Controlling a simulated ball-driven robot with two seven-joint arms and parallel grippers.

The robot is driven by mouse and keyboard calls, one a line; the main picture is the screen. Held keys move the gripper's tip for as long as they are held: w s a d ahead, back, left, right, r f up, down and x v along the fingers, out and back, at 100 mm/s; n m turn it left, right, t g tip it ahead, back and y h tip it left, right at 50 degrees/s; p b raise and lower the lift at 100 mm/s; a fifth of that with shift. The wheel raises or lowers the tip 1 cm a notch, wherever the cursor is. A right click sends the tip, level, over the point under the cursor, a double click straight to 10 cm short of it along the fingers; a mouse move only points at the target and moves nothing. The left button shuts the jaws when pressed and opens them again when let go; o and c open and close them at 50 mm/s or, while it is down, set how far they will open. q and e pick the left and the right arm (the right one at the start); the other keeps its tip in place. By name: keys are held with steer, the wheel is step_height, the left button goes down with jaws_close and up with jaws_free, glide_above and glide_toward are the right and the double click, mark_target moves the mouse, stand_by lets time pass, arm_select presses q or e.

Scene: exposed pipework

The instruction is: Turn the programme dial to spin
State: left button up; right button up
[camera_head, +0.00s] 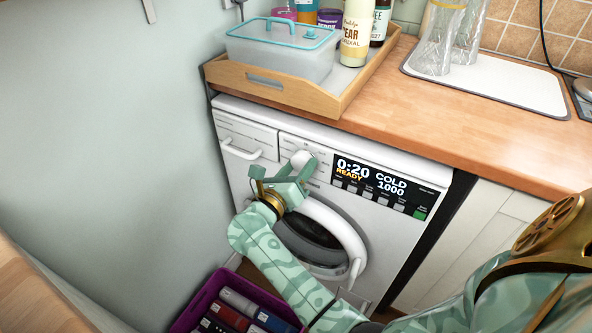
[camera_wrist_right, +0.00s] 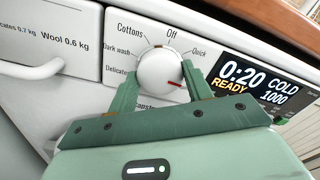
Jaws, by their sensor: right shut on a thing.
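The programme dial (camera_head: 302,159) is a round white knob on the washing machine's (camera_head: 330,215) front panel, left of the display. It also shows in the right wrist view (camera_wrist_right: 158,72), where its red mark points right and slightly down. Labels around it read Cottons, Off, Quick, Dark wash and Delicates; labels below are partly hidden by my gripper, and I cannot read spin. My right gripper (camera_head: 296,170) is shut on the dial, one green finger on each side, also seen in the wrist view (camera_wrist_right: 158,88). My left gripper is not in view.
The display (camera_head: 378,185) reads 0:20 READY COLD 1000. The detergent drawer handle (camera_head: 241,149) is left of the dial; the round door (camera_head: 322,238) is below. A wooden tray (camera_head: 335,105) stands on the worktop above. A purple crate (camera_head: 208,290) sits low in front; a wall is close left.

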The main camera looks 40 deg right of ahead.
steer(key=shift+f+m+b, duration=0.35)
steer(key=shift+m+b, duration=0.05)
steer(key=shift+m, duration=0.4)
steer(key=shift+m+b, duration=0.35)
steer(key=shift+m, duration=0.75)
steer(key=shift+r+m+b, duration=0.1)
steer(key=shift+m+b, duration=0.4)
steer(key=shift+m, duration=0.2)
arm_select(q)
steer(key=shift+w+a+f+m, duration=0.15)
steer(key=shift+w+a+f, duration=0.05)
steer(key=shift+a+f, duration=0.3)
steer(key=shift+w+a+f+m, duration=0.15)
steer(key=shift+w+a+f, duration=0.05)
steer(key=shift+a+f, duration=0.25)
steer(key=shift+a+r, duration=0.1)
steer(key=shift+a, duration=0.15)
